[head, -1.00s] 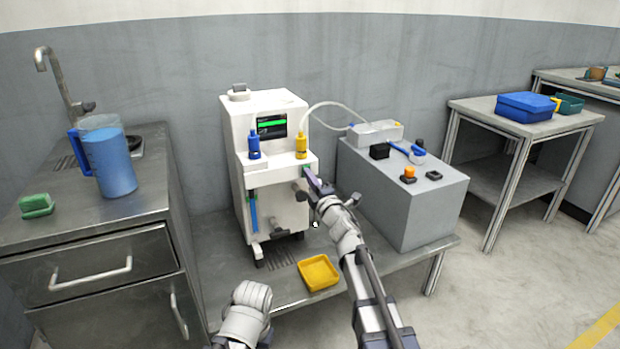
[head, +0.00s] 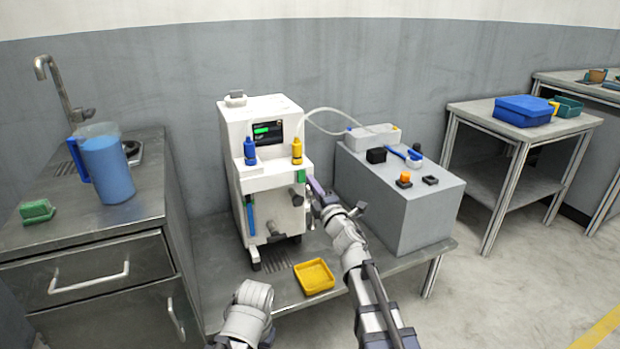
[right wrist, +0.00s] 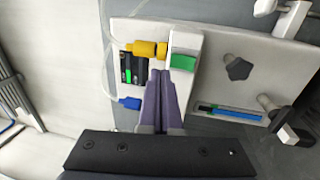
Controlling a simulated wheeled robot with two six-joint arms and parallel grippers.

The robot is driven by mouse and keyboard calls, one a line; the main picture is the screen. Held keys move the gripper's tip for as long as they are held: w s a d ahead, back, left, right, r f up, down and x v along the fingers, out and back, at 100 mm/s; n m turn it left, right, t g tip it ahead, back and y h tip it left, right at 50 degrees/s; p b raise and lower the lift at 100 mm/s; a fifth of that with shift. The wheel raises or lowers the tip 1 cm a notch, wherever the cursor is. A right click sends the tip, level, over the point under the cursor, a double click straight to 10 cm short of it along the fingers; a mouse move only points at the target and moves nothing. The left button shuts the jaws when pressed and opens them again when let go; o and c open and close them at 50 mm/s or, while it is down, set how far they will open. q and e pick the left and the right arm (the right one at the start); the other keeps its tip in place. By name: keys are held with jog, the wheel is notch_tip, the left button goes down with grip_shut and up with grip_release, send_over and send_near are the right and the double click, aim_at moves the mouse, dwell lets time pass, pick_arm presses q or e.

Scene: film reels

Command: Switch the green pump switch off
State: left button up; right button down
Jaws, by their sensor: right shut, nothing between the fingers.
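The green pump switch (head: 301,176) is on the right side of the white machine's (head: 275,112) front, below the yellow-capped fitting. In the right wrist view the green switch (right wrist: 184,62) sits on the white panel, just ahead and to the right of the fingertips. My right gripper (head: 312,183) is shut and empty, right beside the switch; I see no clear contact. Its two purple fingers (right wrist: 163,80) lie together in the right wrist view. I cannot tell the switch's position from its shape. My left arm shows at the bottom, but its gripper does not.
A blue fitting (head: 250,152) and a yellow fitting (head: 297,151) stand on the machine's front ledge. A grey box (head: 400,200) with an orange button (head: 404,178) is at the right. A yellow tray (head: 314,275) lies below. A blue jug (head: 106,165) stands on the left counter.

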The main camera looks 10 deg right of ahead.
jog(key=s+d+r+p, duration=0.1)
jog(key=s+d, duration=0.1)
jog(key=s, duration=0.6)
jog(key=shift+s+r, duration=0.15)
jog(key=shift+r, duration=0.05)
